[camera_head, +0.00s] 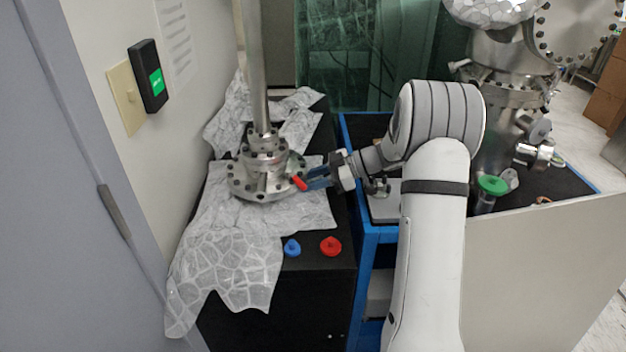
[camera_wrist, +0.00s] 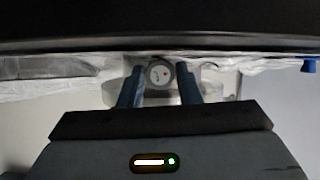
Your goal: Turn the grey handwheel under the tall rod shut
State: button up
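The tall metal rod (camera_head: 257,70) rises from a round bolted flange (camera_head: 250,185) on the left bench in the head view. My gripper (camera_head: 312,181) reaches in from the right at the flange's right side. A small red piece (camera_head: 299,183) shows at its fingertips; I cannot tell what it belongs to. In the wrist view, a round grey handwheel face (camera_wrist: 159,73) with a small red mark sits between the two blue fingers (camera_wrist: 160,84). The fingers are apart, one on each side of it. I cannot tell whether they touch it. In the head view the handwheel is hidden at the gripper.
Crumpled foil (camera_head: 230,240) covers much of the black bench (camera_head: 270,310). A blue knob (camera_head: 291,248) and a red knob (camera_head: 331,246) lie near its front right. A blue-framed cart (camera_head: 367,260) and a large metal chamber with a green handwheel (camera_head: 492,186) stand to the right.

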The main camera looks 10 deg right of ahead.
jog(key=c, duration=0.5)
jog(key=shift+w+f+m+g+b, duration=0.15)
jog(key=shift+m+g+b, duration=0.15)
jog(key=shift+m+b, duration=0.3)
jog(key=shift+r+m+g+y+b, duration=0.2)
jog(key=shift+m+g+y+b, duration=0.1)
jog(key=shift+m+g, duration=0.5)
jog(key=o, duration=1)
jog(key=v, duration=0.7)
jog(key=shift+d+r, duration=0.1)
jog(key=shift+d, duration=0.3)
